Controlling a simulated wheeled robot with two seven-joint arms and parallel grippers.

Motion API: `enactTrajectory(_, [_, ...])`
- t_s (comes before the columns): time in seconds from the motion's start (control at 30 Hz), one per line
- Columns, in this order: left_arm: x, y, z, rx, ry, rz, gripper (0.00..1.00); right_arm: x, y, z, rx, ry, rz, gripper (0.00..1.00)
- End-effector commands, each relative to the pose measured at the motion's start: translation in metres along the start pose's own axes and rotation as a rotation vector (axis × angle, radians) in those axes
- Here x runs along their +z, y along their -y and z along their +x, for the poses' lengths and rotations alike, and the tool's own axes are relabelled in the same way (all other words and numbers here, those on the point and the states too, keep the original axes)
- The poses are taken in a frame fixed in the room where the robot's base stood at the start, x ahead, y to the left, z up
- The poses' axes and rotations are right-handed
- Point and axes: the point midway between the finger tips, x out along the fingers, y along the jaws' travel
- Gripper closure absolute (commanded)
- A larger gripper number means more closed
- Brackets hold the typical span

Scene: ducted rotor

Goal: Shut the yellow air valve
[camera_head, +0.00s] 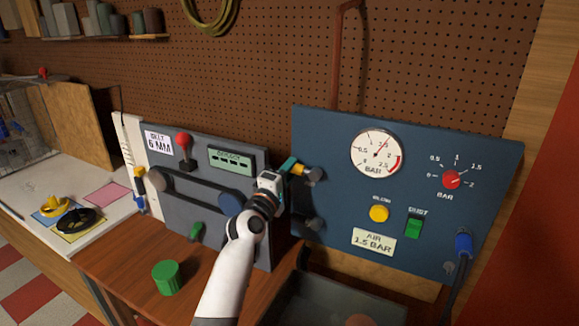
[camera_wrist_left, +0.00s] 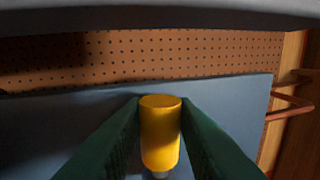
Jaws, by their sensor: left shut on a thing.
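The yellow air valve handle (camera_head: 298,169) is at the left side of the blue panel (camera_head: 340,215). In the left wrist view the handle (camera_wrist_left: 160,132) is a yellow cylinder standing between two dark green fingers. My left gripper (camera_head: 290,166) is shut on this handle. The fingers cover part of it in the head view. A dark grey round fitting (camera_head: 315,173) sits just right of the handle. My right gripper is not in view.
The blue panel carries a pressure gauge (camera_head: 376,153), a red knob (camera_head: 452,180), a yellow button (camera_head: 379,213) and a green switch (camera_head: 414,228). A grey belt unit (camera_head: 225,185) stands left of my arm. A green cylinder (camera_head: 167,278) stands on the wooden bench.

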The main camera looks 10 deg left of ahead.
Motion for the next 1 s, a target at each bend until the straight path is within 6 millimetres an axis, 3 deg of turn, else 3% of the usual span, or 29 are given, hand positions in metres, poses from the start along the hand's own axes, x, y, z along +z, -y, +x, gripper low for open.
enactTrajectory(0.7, [-0.0009,-0.0073,-0.0014,0.004,0.014,-0.079,1.0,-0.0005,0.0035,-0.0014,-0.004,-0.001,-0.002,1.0])
enactTrajectory(0.73, [-0.0009,-0.0073,-0.0014,0.004,0.014,-0.079,0.72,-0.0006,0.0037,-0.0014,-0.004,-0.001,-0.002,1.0])
enactTrajectory(0.8, [-0.0009,-0.0071,-0.0014,0.004,0.014,-0.078,0.6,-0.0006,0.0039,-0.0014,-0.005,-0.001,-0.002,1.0])
enactTrajectory(0.87, [-0.0008,-0.0067,-0.0013,0.003,0.014,-0.077,0.53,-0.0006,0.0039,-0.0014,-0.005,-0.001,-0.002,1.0])
enactTrajectory(1.0, [-0.0006,-0.0059,-0.0012,0.002,0.014,-0.075,0.53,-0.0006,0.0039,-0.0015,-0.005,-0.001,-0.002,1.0])
